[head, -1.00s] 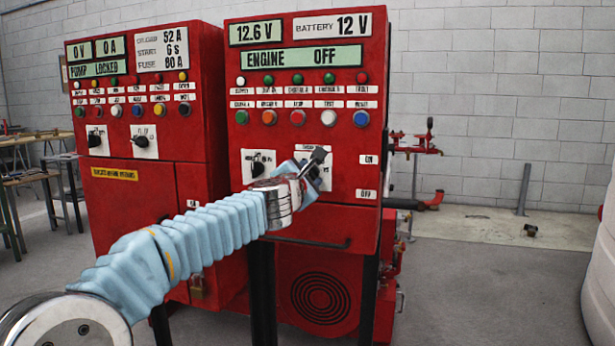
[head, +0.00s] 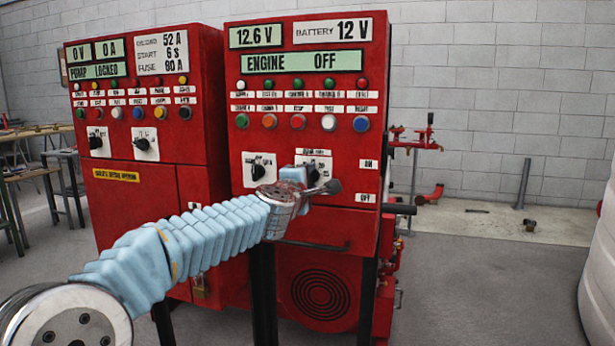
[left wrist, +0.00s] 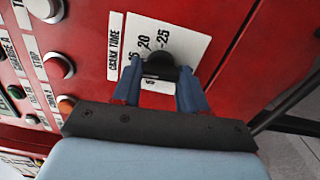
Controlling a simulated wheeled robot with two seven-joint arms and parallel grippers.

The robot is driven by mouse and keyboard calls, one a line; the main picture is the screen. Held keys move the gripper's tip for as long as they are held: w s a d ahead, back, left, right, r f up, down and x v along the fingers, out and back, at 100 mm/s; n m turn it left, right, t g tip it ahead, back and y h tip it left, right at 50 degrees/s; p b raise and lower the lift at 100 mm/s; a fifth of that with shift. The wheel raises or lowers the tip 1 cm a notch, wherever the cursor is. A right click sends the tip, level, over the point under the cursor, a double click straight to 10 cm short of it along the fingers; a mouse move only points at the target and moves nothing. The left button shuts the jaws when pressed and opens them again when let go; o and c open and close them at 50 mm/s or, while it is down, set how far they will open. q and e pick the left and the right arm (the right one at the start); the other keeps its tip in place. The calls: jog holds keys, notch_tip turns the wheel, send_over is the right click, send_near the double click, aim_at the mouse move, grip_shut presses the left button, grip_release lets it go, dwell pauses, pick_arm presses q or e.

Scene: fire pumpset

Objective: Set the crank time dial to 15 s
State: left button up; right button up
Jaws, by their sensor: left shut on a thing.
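The crank time dial is a black knob (left wrist: 158,50) on a white plate (left wrist: 140,33) lettered CRANK TIME, with 20 and 25 readable and other marks partly covered. My left gripper (left wrist: 160,82) has its two blue fingers on either side of the knob and is shut on it. In the head view the left gripper (head: 308,182) is at the right-hand plate (head: 318,160) of the right cabinet, covering most of the knob. I cannot tell which mark the knob points to. My right gripper is not in view.
Another black knob (head: 258,172) sits on a plate just left of the gripper. Rows of coloured buttons (head: 298,122) are above, and a handle bar (head: 320,246) runs below. A second red cabinet (head: 150,200) stands at left. Red pipework (head: 415,148) stands at the right.

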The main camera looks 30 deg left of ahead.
pick_arm(q)
jog(key=shift+f+m, duration=0.1)
jog(key=shift+m, duration=0.4)
jog(key=o, duration=1.1)
jog(key=shift+c, duration=0.2)
jog(key=v, duration=1.3)
jog(key=shift+s+b, duration=0.4)
